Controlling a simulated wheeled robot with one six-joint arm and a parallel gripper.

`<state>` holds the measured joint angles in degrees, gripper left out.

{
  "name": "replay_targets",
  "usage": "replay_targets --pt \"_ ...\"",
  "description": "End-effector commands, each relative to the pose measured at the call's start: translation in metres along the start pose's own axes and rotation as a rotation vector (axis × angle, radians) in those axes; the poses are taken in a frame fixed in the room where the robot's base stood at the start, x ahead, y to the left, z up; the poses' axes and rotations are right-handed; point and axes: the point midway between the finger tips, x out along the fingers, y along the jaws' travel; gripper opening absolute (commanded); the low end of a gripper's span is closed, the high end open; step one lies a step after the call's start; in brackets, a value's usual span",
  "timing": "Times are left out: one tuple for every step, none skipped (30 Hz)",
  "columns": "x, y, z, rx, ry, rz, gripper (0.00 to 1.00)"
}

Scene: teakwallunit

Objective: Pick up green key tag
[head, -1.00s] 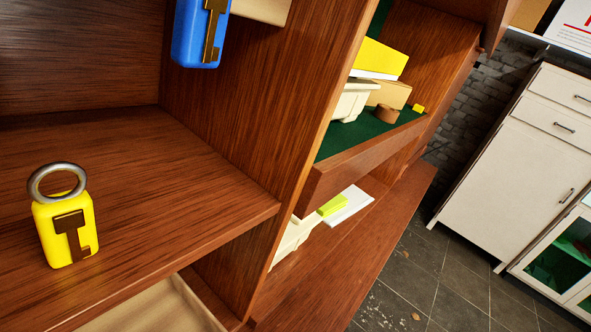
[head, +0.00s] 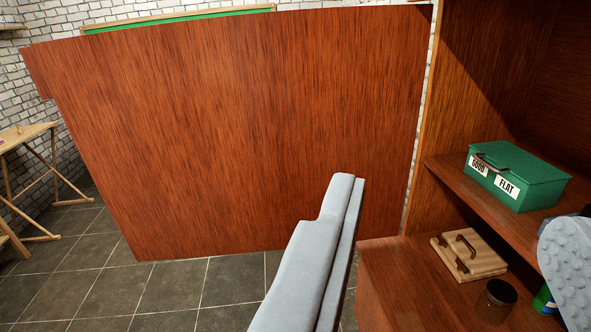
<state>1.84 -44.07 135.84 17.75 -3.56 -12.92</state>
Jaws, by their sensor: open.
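No green key tag shows in the current view. My gripper (head: 455,245) is in the foreground, open and empty, with one long grey finger at the lower middle and a bumpy grey finger pad at the right edge. Between the fingers, behind them, is the lower part of a wooden wall unit (head: 380,290). Part of the shelf contents at the right is hidden by the right finger.
A green box (head: 518,176) labelled GOOD and FLAT sits on the right shelf. Below are a wooden lidded piece (head: 468,255) and a dark jar (head: 497,300). A large wooden panel (head: 240,140) fills the middle. Tiled floor (head: 170,285) is clear at lower left.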

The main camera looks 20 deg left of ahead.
Motion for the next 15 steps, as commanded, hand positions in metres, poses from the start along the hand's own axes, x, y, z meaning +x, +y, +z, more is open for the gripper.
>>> replay_targets --pt "-0.016 -0.005 0.001 -0.019 -0.011 -0.021 0.52" --pt "-0.024 -0.008 0.002 -0.029 -0.021 -0.030 0.52" --pt "-0.033 -0.010 0.004 -0.041 -0.034 -0.038 0.52" --pt "-0.039 -0.011 0.005 -0.049 -0.041 -0.042 0.52" --pt "-0.044 -0.011 0.007 -0.056 -0.049 -0.045 0.52" --pt "-0.050 -0.012 0.008 -0.065 -0.058 -0.047 0.52" --pt "-0.054 -0.012 0.009 -0.070 -0.063 -0.048 0.52" --pt "-0.057 -0.012 0.011 -0.074 -0.068 -0.048 0.52" --pt "-0.060 -0.012 0.012 -0.079 -0.074 -0.048 0.52" --pt "-0.062 -0.012 0.012 -0.081 -0.076 -0.048 0.52" --pt "-0.063 -0.012 0.013 -0.083 -0.078 -0.048 0.52" --pt "-0.064 -0.012 0.013 -0.085 -0.079 -0.048 0.56" --pt "-0.064 -0.012 0.013 -0.085 -0.080 -0.048 0.56" --pt "-0.064 -0.012 0.013 -0.085 -0.081 -0.048 0.56" --pt "-0.064 -0.012 0.013 -0.085 -0.081 -0.048 0.56"
